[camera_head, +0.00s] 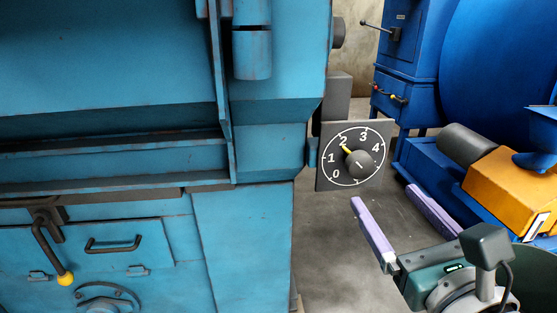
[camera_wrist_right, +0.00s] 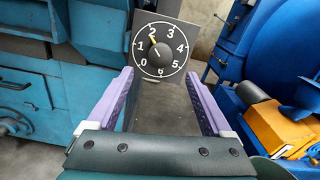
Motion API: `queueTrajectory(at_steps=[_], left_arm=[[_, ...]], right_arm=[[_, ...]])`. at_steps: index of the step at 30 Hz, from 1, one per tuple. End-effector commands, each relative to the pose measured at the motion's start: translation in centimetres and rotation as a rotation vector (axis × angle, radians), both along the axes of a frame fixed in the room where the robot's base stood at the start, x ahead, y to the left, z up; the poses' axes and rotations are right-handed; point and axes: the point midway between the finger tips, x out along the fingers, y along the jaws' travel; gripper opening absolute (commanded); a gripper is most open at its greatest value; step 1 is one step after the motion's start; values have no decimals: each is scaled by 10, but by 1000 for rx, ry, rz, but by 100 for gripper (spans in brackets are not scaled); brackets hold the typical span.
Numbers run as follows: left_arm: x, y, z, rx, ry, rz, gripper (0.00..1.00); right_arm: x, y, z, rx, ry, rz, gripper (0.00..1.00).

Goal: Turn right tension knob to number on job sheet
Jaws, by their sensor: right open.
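The tension knob (camera_head: 360,164) is a dark round knob on a grey dial plate (camera_head: 326,180) with white numbers, at the right side of the blue machine. Its yellow pointer is at about 2. The knob also shows in the right wrist view (camera_wrist_right: 160,56), upper middle, its pointer again near 2. My right gripper (camera_head: 383,196) has two purple fingers spread apart and empty. They point toward the dial from below and in front, apart from the knob. In the right wrist view the dial appears beyond and between the fingertips (camera_wrist_right: 159,76). No job sheet shows. My left gripper is out of view.
The blue machine (camera_head: 245,235) fills the left, with a yellow-tipped lever (camera_head: 65,278) and a drawer-like handle (camera_head: 113,244). At right stand another blue machine (camera_head: 405,103) and an orange motor block (camera_head: 500,185). Bare grey floor (camera_head: 325,240) lies below the dial.

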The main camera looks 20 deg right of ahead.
Motion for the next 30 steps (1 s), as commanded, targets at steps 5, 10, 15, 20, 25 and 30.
queueTrajectory(at_steps=[5,10,15,20,25,30], left_arm=[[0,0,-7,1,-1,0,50],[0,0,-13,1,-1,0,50],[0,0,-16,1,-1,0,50],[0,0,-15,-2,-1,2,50],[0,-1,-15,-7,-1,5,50],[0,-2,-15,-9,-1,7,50]], right_arm=[[35,-9,1,2,-5,-2,84],[63,-16,0,5,-3,-4,84],[78,-19,0,5,-1,-2,84],[80,-19,1,5,0,-2,84],[80,-19,1,6,-1,-2,81],[80,-19,1,6,-1,-2,62]])
